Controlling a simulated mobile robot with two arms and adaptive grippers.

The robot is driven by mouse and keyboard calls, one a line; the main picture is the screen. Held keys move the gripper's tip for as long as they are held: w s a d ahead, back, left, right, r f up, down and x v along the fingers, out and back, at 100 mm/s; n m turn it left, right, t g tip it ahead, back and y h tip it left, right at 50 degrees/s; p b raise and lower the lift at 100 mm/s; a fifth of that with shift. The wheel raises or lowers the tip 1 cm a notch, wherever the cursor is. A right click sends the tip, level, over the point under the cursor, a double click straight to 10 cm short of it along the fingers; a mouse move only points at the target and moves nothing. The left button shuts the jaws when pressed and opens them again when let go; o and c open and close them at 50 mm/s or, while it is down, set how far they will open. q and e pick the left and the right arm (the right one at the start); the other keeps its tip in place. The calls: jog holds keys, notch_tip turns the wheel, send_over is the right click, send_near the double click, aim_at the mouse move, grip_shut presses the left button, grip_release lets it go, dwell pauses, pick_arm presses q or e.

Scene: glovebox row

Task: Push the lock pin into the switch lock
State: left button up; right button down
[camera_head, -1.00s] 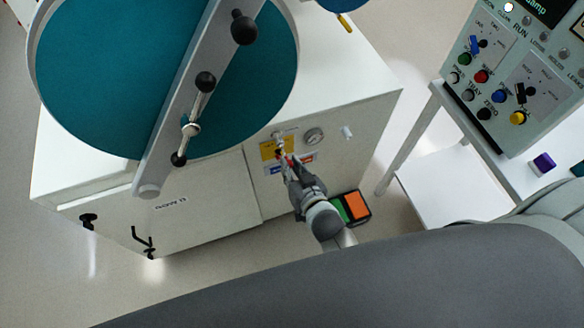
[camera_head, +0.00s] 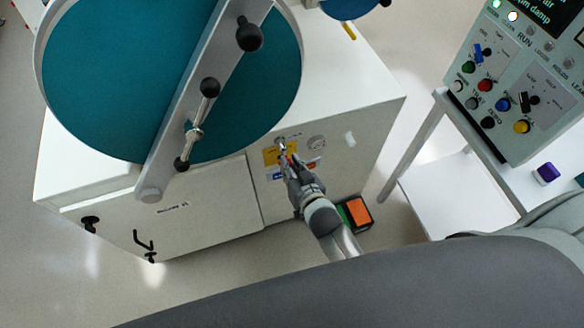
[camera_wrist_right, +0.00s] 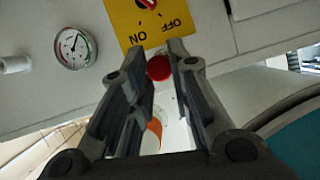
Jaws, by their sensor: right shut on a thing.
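The yellow switch plate (camera_head: 271,156) is on the front of the white cabinet, with a small switch (camera_head: 280,142) at its top. In the right wrist view the plate (camera_wrist_right: 138,24) appears upside down, marked ON and OFF, with a red and white part (camera_wrist_right: 147,4) at the picture's top edge. My right gripper (camera_head: 285,160) is at the plate, its fingers closed around the lock pin, whose red round end (camera_wrist_right: 159,67) shows between the fingertips. The pin's far end and the lock hole are hidden, so I cannot tell whether they touch. My left gripper is not in view.
A round gauge (camera_head: 317,143) and a white stub (camera_head: 350,138) are right of the plate. The big teal round door (camera_head: 110,75) with its bar is on the left. A foot pedal (camera_head: 358,212) lies on the floor. A control panel (camera_head: 515,90) stands at the right.

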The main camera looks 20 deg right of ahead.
jog(key=shift+w, duration=0.95)
jog(key=c, duration=1.3)
grip_release()
jog(key=shift+o, duration=0.2)
jog(key=shift+s, duration=0.1)
jog(key=a+v, duration=0.1)
jog(key=v, duration=1)
jog(key=shift+s+d+r, duration=0.2)
jog(key=shift+s+d, duration=0.15)
jog(key=shift+d, duration=0.15)
jog(key=shift+f, duration=0.1)
